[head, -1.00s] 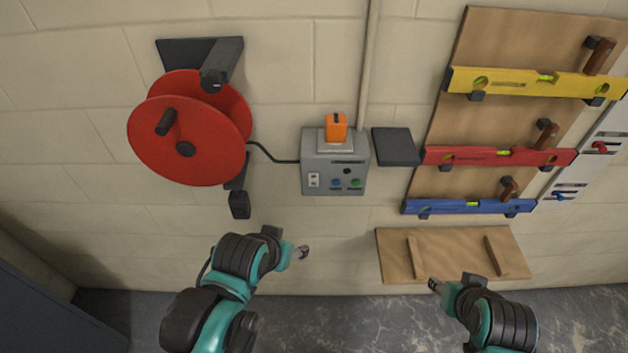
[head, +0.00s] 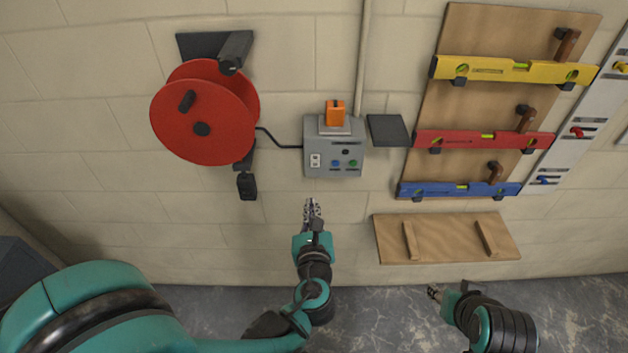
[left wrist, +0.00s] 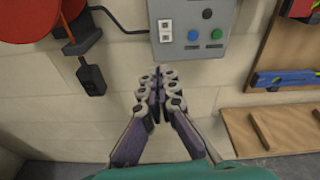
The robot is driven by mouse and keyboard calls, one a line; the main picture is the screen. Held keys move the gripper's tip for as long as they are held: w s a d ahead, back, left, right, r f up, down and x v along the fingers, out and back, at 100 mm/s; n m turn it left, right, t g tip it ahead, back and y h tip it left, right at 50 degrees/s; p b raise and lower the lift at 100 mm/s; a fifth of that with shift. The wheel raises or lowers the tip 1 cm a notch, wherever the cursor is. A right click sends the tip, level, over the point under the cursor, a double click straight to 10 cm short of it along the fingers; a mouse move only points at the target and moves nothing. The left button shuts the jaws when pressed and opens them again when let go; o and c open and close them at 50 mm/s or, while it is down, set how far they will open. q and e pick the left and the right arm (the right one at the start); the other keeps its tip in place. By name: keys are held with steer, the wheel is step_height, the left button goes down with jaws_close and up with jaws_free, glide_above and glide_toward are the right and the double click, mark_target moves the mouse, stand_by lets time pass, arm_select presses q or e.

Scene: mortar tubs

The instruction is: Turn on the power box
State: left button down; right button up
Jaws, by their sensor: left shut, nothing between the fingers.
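The grey power box (head: 334,158) is mounted on the wall, with an orange piece (head: 335,113) on its top. Its front carries a white rocker switch (head: 315,160), a black knob, a blue button (head: 336,163) and a green button (head: 352,163). In the left wrist view the switch (left wrist: 166,30), blue button (left wrist: 193,35) and green button (left wrist: 217,34) show at the top. My left gripper (head: 312,204) is below the box, pointing up at it, apart from it; its fingers (left wrist: 158,80) are closed together and empty. My right gripper (head: 434,292) is low at the right, small in view.
A red cable reel (head: 205,115) hangs left of the box, with a black cable to it and a black plug (head: 247,186) below. A dark shelf (head: 388,130) and racked spirit levels (head: 485,140) are to the right. A wooden board (head: 450,240) sits lower right.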

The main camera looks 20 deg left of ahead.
mark_target(315, 166)
arm_select(q)
steer(key=shift+s+d+r+m+t, duration=0.15)
steer(key=shift+d+m, duration=0.1)
steer(key=shift+m, duration=0.2)
steer(key=shift+d+r+m+t, duration=0.15)
steer(key=shift+d+m, duration=0.1)
steer(key=shift+m, duration=0.2)
steer(key=b+x, duration=0.2)
steer(key=x, duration=1.2)
steer(key=shift+f+b, duration=0.1)
steer(key=shift+b, duration=0.25)
